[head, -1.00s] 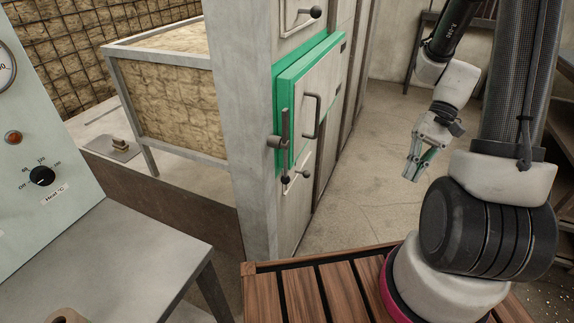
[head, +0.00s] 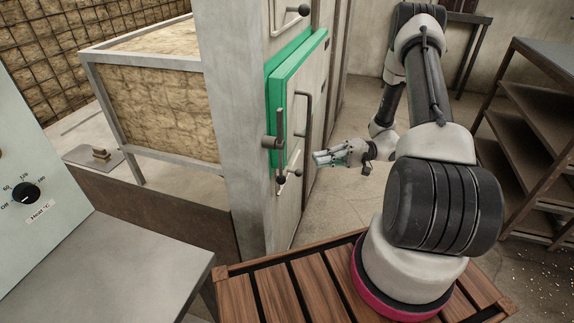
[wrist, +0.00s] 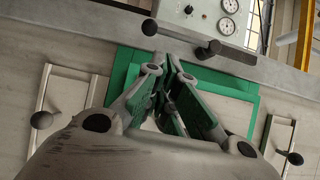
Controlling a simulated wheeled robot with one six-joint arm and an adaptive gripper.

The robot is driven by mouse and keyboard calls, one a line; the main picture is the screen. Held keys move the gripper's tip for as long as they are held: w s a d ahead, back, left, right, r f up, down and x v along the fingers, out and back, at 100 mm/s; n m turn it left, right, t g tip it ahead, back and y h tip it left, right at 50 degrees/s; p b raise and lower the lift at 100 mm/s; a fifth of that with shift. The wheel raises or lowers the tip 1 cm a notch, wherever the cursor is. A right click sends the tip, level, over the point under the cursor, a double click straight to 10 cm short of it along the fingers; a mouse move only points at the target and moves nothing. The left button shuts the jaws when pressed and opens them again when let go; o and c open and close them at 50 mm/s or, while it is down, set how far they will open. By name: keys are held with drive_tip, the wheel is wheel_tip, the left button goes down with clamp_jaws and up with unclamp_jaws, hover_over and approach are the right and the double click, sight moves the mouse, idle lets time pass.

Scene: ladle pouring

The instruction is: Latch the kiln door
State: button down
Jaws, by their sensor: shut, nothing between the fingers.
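The green-edged kiln door (head: 288,95) is on the kiln front left of my gripper; I cannot tell whether it is fully closed or slightly ajar. A bar handle (head: 309,112) is on its face. A dark latch lever (head: 281,120) stands upright at the door's near edge, with its knob at the bottom and its pivot bracket (head: 268,142) on the frame. My gripper (head: 316,158) is shut and empty, pointing left, just right of the lever, apart from it. In the wrist view, my fingertips (wrist: 163,66) point towards the lever (wrist: 222,55) and cover part of the door (wrist: 245,90).
Smaller doors with knobbed levers (head: 298,12) sit above and below the green door. A control panel (head: 38,170) and grey table (head: 130,265) are at left. A shelf rack (head: 535,130) stands at right. A wooden slatted platform (head: 270,300) is under my arm.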

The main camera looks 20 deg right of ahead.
drive_tip(key=shift+a, duration=0.15)
drive_tip(key=a, duration=0.9)
drive_tip(key=shift+w+a, duration=0.15)
drive_tip(key=shift+a, duration=0.25)
drive_tip(key=shift+s+a+f, duration=0.15)
drive_tip(key=shift+s, duration=0.1)
